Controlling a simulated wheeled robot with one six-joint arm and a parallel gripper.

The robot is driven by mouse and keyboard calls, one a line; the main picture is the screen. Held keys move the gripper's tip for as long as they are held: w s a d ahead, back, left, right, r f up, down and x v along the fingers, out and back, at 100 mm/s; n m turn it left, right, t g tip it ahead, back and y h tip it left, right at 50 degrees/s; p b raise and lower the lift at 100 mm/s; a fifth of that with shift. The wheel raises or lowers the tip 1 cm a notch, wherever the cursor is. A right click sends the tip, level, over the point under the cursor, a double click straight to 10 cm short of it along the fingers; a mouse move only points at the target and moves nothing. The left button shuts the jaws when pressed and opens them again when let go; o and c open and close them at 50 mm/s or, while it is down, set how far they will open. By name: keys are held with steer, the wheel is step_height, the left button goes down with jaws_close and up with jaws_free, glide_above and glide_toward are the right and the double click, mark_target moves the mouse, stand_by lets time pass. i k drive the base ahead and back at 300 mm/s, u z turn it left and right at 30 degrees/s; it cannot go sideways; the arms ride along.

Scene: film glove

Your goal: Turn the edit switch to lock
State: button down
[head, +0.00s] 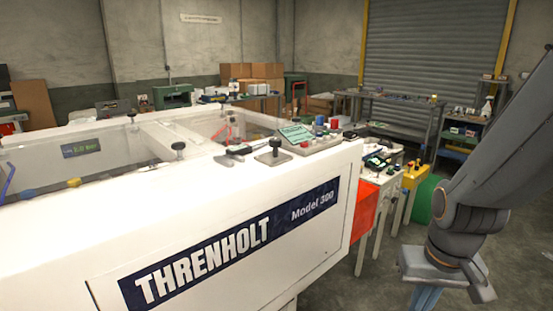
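The edit switch is too small to pick out for certain. A small sloped control panel (312,140) with a green label or screen and red and blue buttons or knobs sits on the far right corner of the white machine (215,205). Black knobs stand on the machine's top near the panel. My gripper (425,298) hangs at the lower right, well apart from the panel and closer to me. Its fingertips run to the bottom edge of the picture, so its opening does not show clearly.
An orange-red guard (364,211) covers the machine's right end. Beyond it is a bench with tools, a yellow box (415,175) and a green drum-like object (424,200). Grey workbenches (395,108) stand before the shutter. Bare floor lies around my arm.

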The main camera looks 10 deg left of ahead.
mark_target(275, 143)
steer(key=z, duration=1.2)
steer(key=i, duration=0.6)
steer(key=u, duration=2.7)
